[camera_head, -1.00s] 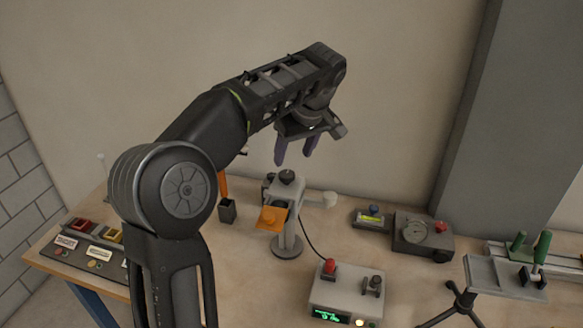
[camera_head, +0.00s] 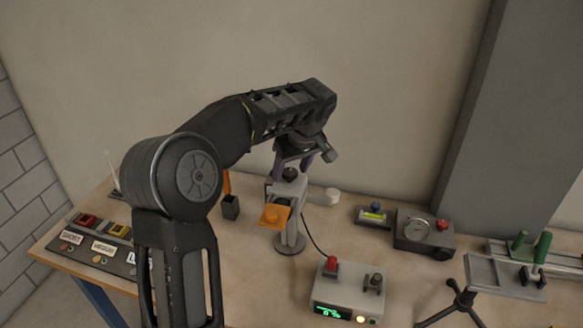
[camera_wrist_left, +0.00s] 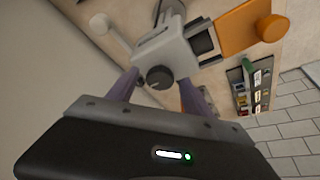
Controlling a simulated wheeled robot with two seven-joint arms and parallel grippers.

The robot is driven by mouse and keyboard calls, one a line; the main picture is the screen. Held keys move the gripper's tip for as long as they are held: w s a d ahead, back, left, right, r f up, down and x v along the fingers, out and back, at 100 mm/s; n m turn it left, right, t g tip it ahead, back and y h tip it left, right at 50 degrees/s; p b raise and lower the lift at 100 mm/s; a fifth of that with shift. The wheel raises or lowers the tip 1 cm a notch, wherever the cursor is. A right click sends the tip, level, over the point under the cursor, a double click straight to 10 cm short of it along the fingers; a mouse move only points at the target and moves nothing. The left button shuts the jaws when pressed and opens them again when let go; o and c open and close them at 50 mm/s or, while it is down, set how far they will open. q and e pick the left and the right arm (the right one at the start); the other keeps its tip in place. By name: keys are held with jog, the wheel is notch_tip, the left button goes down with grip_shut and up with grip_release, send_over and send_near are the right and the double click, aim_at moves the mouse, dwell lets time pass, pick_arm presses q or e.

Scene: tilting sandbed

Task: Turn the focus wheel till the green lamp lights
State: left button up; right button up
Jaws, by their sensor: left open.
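The focus wheel is a dark round knob (camera_head: 290,174) on top of a grey stand-mounted instrument (camera_head: 288,200) with an orange plate (camera_head: 274,215). It also shows in the left wrist view (camera_wrist_left: 160,78). My left gripper (camera_head: 291,172) is open, its purple fingers pointing down on either side of the knob; I cannot tell whether they touch it. In the wrist view the knob appears between the fingers (camera_wrist_left: 160,90). A pale box (camera_head: 337,289) in front has a glowing amber lamp (camera_head: 360,319) and a dim green lamp (camera_head: 373,321). My right gripper is out of view.
The pale box carries a red button (camera_head: 331,264) and a green-lit display (camera_head: 327,311). A gauge box (camera_head: 423,234) and a grey stand (camera_head: 500,278) are at right. A labelled button panel (camera_head: 95,245) is at left.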

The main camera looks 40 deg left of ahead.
pick_arm(q)
jog(key=shift+c, duration=0.3)
grip_shut()
dwell(0.5)
jog(key=shift+s+a+f+m+t+h+b, duration=0.1)
jog(key=shift+m+t+h+b, duration=0.1)
jog(key=shift+m+b, duration=0.4)
jog(key=shift+s+m+t+h+b, duration=0.1)
jog(key=shift+m+t+b, duration=0.2)
jog(key=shift+m, duration=0.4)
jog(key=m, duration=0.2)
jog(key=shift+m+t+h+b, duration=0.3)
jog(key=shift+h+b, duration=0.1)
jog(key=m, duration=0.1)
jog(key=m+h, duration=0.1)
jog(key=shift+a+m+t, duration=0.2)
jog(key=shift+m+t, duration=0.1)
jog(key=shift+s+a+m+h+p, duration=0.15)
jog(key=shift+m+h+p, duration=0.45)
jog(key=shift+m, duration=1.7)
jog(key=shift+h, duration=0.3)
